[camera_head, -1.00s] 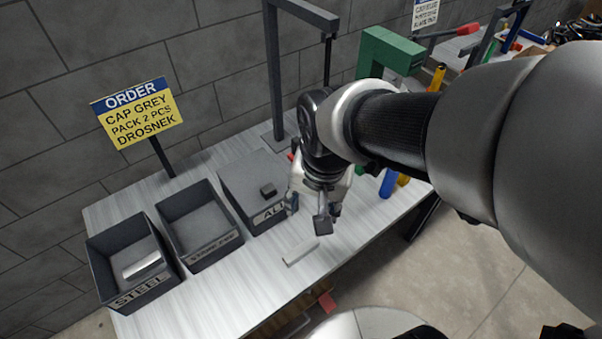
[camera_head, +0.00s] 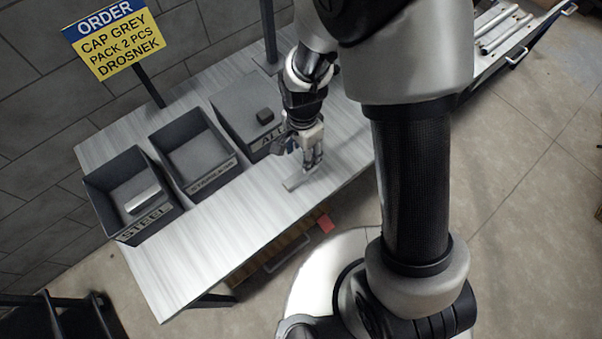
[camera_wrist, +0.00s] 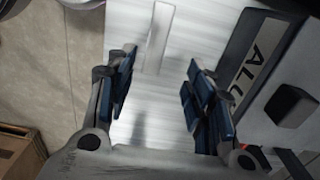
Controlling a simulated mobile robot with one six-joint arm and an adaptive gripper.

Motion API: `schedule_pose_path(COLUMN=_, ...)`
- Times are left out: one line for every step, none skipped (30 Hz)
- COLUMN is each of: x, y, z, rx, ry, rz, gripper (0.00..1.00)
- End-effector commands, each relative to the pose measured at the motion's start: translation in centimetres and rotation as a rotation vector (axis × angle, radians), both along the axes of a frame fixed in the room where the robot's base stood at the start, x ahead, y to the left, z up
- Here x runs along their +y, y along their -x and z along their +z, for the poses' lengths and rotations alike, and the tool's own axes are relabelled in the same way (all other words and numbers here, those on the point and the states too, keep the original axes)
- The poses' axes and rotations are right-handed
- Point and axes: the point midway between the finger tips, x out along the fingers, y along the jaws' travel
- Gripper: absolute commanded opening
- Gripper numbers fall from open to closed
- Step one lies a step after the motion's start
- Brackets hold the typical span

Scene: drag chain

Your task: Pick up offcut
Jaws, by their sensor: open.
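The offcut, a light grey flat bar (camera_head: 297,181), lies on the bench top near its front edge, in front of the ALU bin. In the wrist view the bar (camera_wrist: 158,38) is beyond the fingertips, roughly in line with the gap between them. My gripper (camera_head: 312,164) is low over the bench beside the bar, pointing down. In the wrist view my gripper (camera_wrist: 160,75) has its blue-padded fingers wide apart with nothing between them. I cannot tell its exact height above the bench.
The ALU bin (camera_head: 234,98) with a small dark block (camera_head: 265,116) is close beside my gripper. A second bin (camera_head: 172,147) and the STEEL bin (camera_head: 97,203), holding a silver piece (camera_head: 136,194), stand left. An order sign (camera_head: 116,42) stands behind. The bench (camera_head: 200,240) is clear in front.

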Motion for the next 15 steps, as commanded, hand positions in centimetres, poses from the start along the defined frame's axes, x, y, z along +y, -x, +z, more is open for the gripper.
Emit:
schedule_pose_path(x=0.0, y=0.1, z=-1.5, rx=0.004, ry=0.001, rz=0.000, gripper=0.48)
schedule_pose_path(x=0.0, y=0.1, z=-2.1, rx=0.004, ry=0.001, rz=0.000, gripper=0.48)
schedule_pose_path(x=0.0, y=0.1, z=-2.7, rx=0.004, ry=0.001, rz=0.000, gripper=0.48)
schedule_pose_path(x=0.0, y=0.1, z=-3.1, rx=0.003, ry=0.001, rz=0.001, gripper=0.48)
schedule_pose_path(x=0.0, y=0.1, z=-3.5, rx=0.002, ry=0.000, rz=0.001, gripper=0.48)
schedule_pose_path(x=0.0, y=0.1, z=-3.9, rx=0.002, ry=0.000, rz=0.001, gripper=0.48)
schedule_pose_path(x=0.0, y=0.1, z=-4.1, rx=0.002, ry=0.000, rz=0.001, gripper=0.48)
schedule_pose_path(x=0.0, y=0.1, z=-4.2, rx=0.001, ry=0.001, rz=0.001, gripper=0.48)
schedule_pose_path(x=0.0, y=0.0, z=-4.4, rx=0.000, ry=0.000, rz=0.001, gripper=0.48)
schedule_pose_path(x=0.0, y=0.0, z=-4.4, rx=0.000, ry=0.000, rz=0.001, gripper=0.48)
schedule_pose_path(x=0.0, y=0.0, z=-4.5, rx=0.000, ry=0.000, rz=0.001, gripper=0.48)
schedule_pose_path(x=0.0, y=0.1, z=-4.7, rx=0.000, ry=0.000, rz=0.001, gripper=0.48)
schedule_pose_path(x=0.0, y=0.1, z=-4.9, rx=0.000, ry=0.000, rz=0.001, gripper=0.48)
schedule_pose_path(x=0.0, y=0.2, z=-5.2, rx=0.001, ry=0.001, rz=0.001, gripper=0.48)
schedule_pose_path(x=0.0, y=0.4, z=-5.6, rx=0.002, ry=0.000, rz=0.001, gripper=0.48)
